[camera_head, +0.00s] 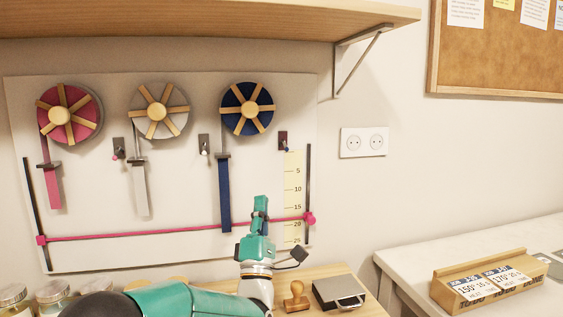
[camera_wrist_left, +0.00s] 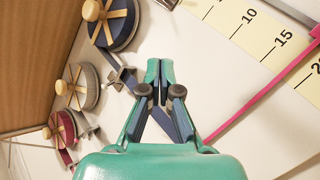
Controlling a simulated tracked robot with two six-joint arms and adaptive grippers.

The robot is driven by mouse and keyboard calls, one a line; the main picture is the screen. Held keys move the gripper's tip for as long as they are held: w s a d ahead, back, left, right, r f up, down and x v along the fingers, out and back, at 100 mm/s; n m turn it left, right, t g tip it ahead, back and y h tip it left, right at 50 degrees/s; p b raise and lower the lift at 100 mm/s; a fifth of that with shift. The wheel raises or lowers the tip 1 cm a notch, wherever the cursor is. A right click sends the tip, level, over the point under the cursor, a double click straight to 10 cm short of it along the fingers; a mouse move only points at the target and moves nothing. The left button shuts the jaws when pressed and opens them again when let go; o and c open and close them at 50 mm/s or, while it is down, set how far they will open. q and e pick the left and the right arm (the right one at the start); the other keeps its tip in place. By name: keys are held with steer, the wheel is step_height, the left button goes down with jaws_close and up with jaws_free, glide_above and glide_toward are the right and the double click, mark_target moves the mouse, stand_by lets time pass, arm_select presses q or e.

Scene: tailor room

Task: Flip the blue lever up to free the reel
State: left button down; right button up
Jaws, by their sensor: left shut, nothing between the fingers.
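The blue reel (camera_head: 247,109) with wooden spokes hangs on the wall panel, its blue strap (camera_head: 224,195) hanging straight down. It also shows at the upper left of the left wrist view (camera_wrist_left: 124,34). A small lever on a dark plate (camera_head: 283,143) sits to the right of this reel; it is too small to tell its colour or tilt surely. My left gripper (camera_head: 260,200) is shut and empty, in front of the panel, below and left of that lever and right of the blue strap. Its closed fingertips (camera_wrist_left: 160,64) are apart from the lever. My right gripper is not in view.
A pink reel (camera_head: 84,112) and a white reel (camera_head: 173,110) hang to the left, with small levers beside them. A yellow scale (camera_head: 294,178) and a pink cord (camera_head: 150,233) lie on the panel. A shelf (camera_head: 200,18) overhangs above. A stamp (camera_head: 297,299) stands on the table below.

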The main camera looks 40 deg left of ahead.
mark_target(285, 145)
arm_select(q)
steer(key=p+x, duration=0.4)
steer(key=x, duration=0.6)
steer(key=shift+w+d+r, duration=0.1)
steer(key=shift+r, duration=0.15)
steer(key=shift+w+d+r+p, duration=0.15)
steer(key=shift+w+d+r, duration=0.1)
steer(key=shift+d, duration=0.3)
steer(key=shift+w+d+r+p, duration=0.1)
steer(key=shift+w+d+p, duration=0.15)
steer(key=shift+d, duration=0.25)
steer(key=shift+w+d+r+p, duration=0.1)
steer(key=shift+w+d+r, duration=0.15)
steer(key=shift+d, duration=0.3)
steer(key=shift+d+r+g, duration=0.1)
steer(key=shift+d+g, duration=0.05)
steer(key=shift+g, duration=0.25)
